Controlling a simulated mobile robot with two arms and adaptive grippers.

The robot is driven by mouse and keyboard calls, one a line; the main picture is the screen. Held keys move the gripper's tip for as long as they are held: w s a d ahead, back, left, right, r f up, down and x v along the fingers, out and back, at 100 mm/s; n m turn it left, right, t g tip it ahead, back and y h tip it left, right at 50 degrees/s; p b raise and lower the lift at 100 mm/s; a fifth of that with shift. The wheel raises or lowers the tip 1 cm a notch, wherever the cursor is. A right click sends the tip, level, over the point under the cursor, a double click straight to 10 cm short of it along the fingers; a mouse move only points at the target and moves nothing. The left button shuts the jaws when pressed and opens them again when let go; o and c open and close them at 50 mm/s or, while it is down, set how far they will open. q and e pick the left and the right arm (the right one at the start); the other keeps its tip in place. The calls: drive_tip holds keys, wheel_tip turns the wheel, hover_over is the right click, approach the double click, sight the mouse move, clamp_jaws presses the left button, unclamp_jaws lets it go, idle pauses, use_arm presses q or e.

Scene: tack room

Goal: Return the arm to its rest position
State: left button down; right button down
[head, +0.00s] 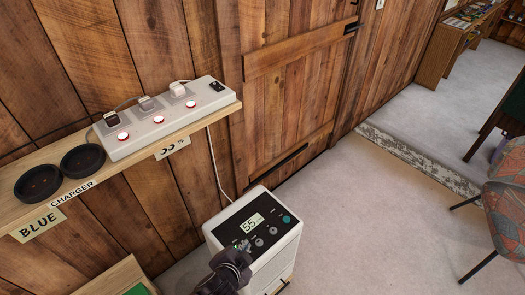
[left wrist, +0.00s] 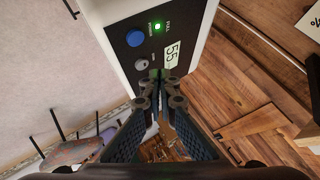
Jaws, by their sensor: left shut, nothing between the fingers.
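My left gripper (head: 236,260) is at the bottom of the head view, over the near edge of the control panel of a white appliance (head: 282,258). In the left wrist view the gripper's fingertips (left wrist: 160,78) are together with nothing between them, in front of the panel. I cannot tell whether they touch it. The panel has a display reading 55 (head: 252,223), a teal button (head: 286,219) and grey knobs. A green light (left wrist: 157,26) is lit beside the blue button (left wrist: 135,39) in the left wrist view. My right gripper is not in view.
A wooden shelf (head: 75,168) on the left wall holds a power strip (head: 165,118) with red-lit switches and plugs, and two black round pads (head: 83,160). A patterned chair (head: 505,195) stands at the right. The carpet (head: 390,230) between appliance and chair is clear.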

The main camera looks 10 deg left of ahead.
use_arm(q)
drive_tip(key=s+a+r+n+g, duration=0.3)
drive_tip(key=s+a+n, duration=0.1)
drive_tip(key=s, duration=0.4)
drive_tip(key=s+a+r+n+g, duration=0.3)
drive_tip(key=s+a+r, duration=0.1)
drive_tip(key=s, duration=0.5)
wheel_tip(320, 180, down, 31)
drive_tip(key=s+g+b, duration=0.1)
drive_tip(key=s+b, duration=0.1)
drive_tip(key=b, duration=0.2)
drive_tip(key=s+a+f+g+b, duration=0.1)
drive_tip(key=s+a+f+b, duration=0.2)
drive_tip(key=s+f, duration=1.3)
drive_tip(key=shift+s+f, duration=0.4)
drive_tip(key=shift+f, duration=0.45)
